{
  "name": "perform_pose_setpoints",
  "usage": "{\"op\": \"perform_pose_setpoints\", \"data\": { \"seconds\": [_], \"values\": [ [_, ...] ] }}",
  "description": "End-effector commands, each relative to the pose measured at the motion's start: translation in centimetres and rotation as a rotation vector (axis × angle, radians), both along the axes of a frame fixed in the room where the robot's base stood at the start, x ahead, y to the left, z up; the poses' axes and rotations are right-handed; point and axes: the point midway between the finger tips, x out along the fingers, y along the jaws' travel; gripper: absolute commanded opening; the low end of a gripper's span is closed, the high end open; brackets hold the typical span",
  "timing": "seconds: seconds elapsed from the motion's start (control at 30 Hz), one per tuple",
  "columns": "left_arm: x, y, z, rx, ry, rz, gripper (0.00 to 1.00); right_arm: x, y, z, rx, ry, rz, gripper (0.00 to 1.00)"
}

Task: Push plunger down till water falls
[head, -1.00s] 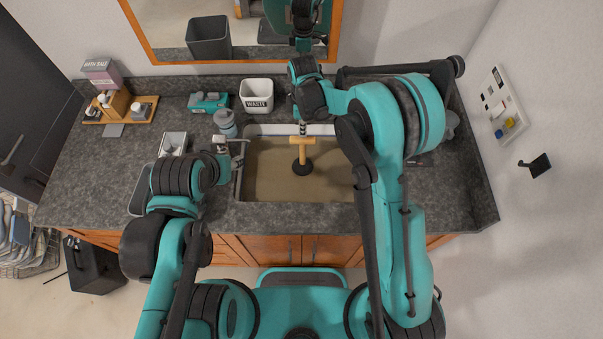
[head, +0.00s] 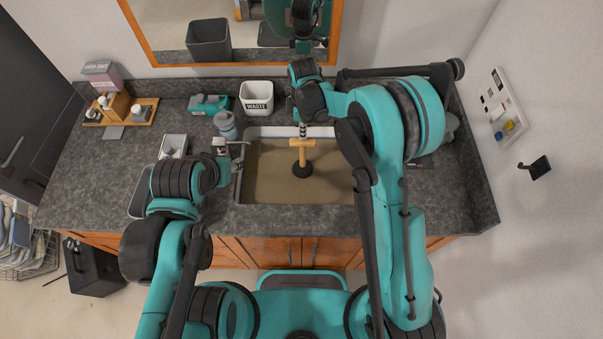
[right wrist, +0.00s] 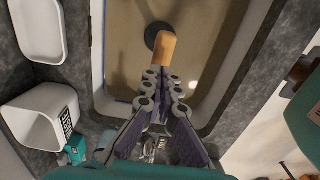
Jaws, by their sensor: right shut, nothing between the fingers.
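A plunger with a wooden T-handle (head: 302,143) and a dark rubber cup (head: 302,170) stands upright in the sink (head: 262,200), which looks filled with brownish water. My right gripper (head: 303,132) is shut and empty, pointing down just behind the handle. In the right wrist view, its closed fingertips (right wrist: 162,72) overlap the near end of the wooden handle (right wrist: 164,50); I cannot tell whether they touch it. The dark cup (right wrist: 157,35) shows beyond. My left gripper (head: 222,147) is near the sink's left edge; its fingers are too small to read.
A white waste bin (head: 257,98), a grey-blue bottle (head: 225,124) and a teal item (head: 208,104) stand behind and left of the sink. A wooden tray (head: 122,111) with toiletries is at the far left.

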Motion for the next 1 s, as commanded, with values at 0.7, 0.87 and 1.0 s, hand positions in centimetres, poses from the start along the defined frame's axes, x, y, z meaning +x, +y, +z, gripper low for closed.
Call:
{"op": "perform_pose_setpoints", "data": {
  "seconds": [0.7,0.87,1.0],
  "values": [
    [0.0,0.0,-1.1,0.0,0.0,0.0,0.4,0.0,0.0,-1.2,0.0,0.0,0.0,0.0],
    [0.0,0.0,-1.6,0.0,0.0,0.0,0.4,0.0,0.0,-1.8,0.0,0.0,0.0,0.0],
    [0.0,0.0,-2.1,0.0,0.0,0.0,0.4,0.0,0.0,-2.3,0.0,0.0,0.0,0.0]
  ]
}}
